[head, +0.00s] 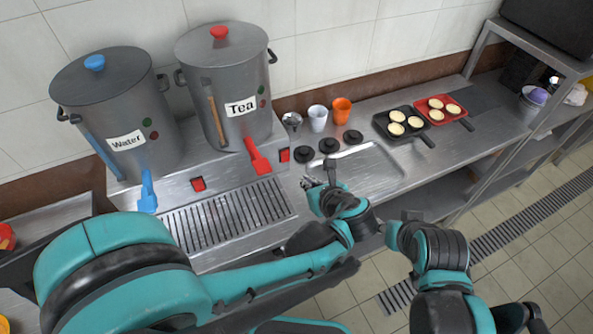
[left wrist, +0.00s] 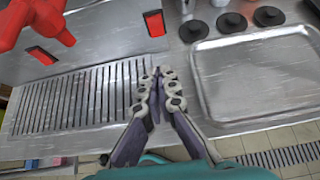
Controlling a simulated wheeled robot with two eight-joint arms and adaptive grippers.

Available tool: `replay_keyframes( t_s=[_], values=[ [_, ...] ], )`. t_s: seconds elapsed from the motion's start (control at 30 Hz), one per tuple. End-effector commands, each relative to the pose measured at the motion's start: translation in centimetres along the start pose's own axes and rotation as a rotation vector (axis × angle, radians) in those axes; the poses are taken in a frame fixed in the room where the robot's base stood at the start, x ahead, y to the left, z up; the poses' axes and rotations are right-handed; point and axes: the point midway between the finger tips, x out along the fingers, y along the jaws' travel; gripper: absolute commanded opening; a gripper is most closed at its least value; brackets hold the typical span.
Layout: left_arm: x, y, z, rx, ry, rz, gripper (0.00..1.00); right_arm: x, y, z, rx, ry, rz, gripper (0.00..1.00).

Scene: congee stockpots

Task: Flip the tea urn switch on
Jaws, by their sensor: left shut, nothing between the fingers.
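The grey tea urn (head: 228,85) has a red lid knob, a "Tea" label and a red tap (head: 258,157). A small red switch (head: 285,155) sits on the counter just right of that tap. It also shows in the left wrist view (left wrist: 155,23); I cannot tell its on or off position. My left gripper (head: 322,181) is shut and empty, in front of and to the right of this switch, apart from it.
The water urn (head: 118,110) with a blue tap stands left, with another red switch (head: 198,184) near it. The drain grate (head: 225,215) lies in front. Cups, black discs, an empty metal tray (head: 356,172) and two pans (head: 402,122) stand to the right.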

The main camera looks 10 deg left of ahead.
Motion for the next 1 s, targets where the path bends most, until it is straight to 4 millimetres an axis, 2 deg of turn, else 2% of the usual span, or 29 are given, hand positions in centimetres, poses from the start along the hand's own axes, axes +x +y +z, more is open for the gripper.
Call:
replay_keyframes(
  t_s=[0.17,0.5,0.6,0.8,1.0],
  values=[
    [2.8,0.1,-0.2,-0.003,0.0,0.004,0.0,0.9,0.0,0.7,0.0,0.0,0.0,0.4],
    [10.0,0.1,-0.3,-0.003,0.0,0.003,0.0,3.1,0.0,2.2,0.0,0.0,0.0,0.4],
    [11.4,0.1,0.6,-0.003,0.0,0.002,0.0,3.4,0.0,2.4,0.0,0.0,0.0,0.4],
    [12.9,0.0,1.6,-0.001,0.0,0.001,0.0,3.8,0.0,2.7,0.0,0.0,0.0,0.4],
    [13.1,0.0,1.9,0.0,0.0,0.0,0.0,3.8,0.0,2.7,0.0,0.0,0.0,0.4]
  ],
)
